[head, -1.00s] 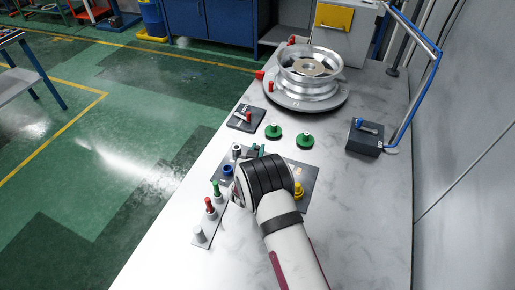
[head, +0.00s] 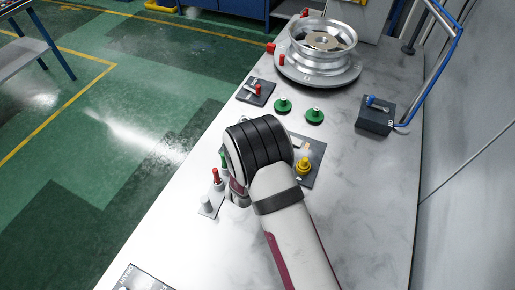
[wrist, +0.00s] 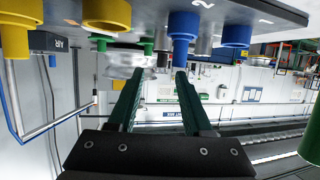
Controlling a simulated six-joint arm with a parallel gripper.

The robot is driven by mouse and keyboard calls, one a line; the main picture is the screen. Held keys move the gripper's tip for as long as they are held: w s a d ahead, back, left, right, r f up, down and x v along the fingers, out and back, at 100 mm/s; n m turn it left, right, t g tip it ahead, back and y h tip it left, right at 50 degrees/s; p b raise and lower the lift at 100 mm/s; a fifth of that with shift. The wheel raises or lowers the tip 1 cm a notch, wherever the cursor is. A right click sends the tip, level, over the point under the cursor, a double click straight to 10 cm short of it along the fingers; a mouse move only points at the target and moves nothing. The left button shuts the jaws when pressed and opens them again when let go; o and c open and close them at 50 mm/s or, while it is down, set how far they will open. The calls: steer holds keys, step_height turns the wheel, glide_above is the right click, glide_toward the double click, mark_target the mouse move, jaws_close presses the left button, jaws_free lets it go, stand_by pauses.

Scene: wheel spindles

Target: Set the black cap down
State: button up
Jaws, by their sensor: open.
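I cannot make out a black cap in either view. My gripper (wrist: 166,72) is open in the wrist view, its two dark green fingers apart with nothing visibly held between them. In the wrist view, which is upside down, the board's edge (wrist: 270,10) shows with a yellow cap (wrist: 105,14), a blue cap (wrist: 183,27) and another blue ring-shaped cap (wrist: 236,36) close by the fingers.
A metal wheel (head: 322,48) stands on a round base at the back. Two green knobbed discs (head: 283,105) (head: 315,116) and a small dark plate (head: 256,92) lie before it. The front right worktop is clear.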

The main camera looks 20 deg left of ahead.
steer(key=s+d+r+m+g, duration=0.2)
steer(key=s+d+r+g, duration=0.3)
steer(key=s+d+r, duration=0.2)
steer(key=s+d+r+m+g, duration=0.3)
steer(key=s+d+r+g, duration=0.2)
steer(key=s+d, duration=0.7)
step_height(320, 180, up, 3)
steer(key=shift+s+d+f+g, duration=0.15)
steer(key=shift+s+d+g, duration=0.2)
steer(key=shift+d, duration=0.85)
steer(key=shift+o, duration=0.6)
steer(key=s+d+r+m+g, duration=0.1)
steer(key=s+d, duration=0.2)
steer(key=s, duration=0.3)
steer(key=s+d+r+m+g, duration=0.1)
steer(key=s+d+g, duration=0.1)
steer(key=s, duration=0.4)
steer(key=shift+d+m+h, duration=0.4)
steer(key=shift+d, duration=0.05)
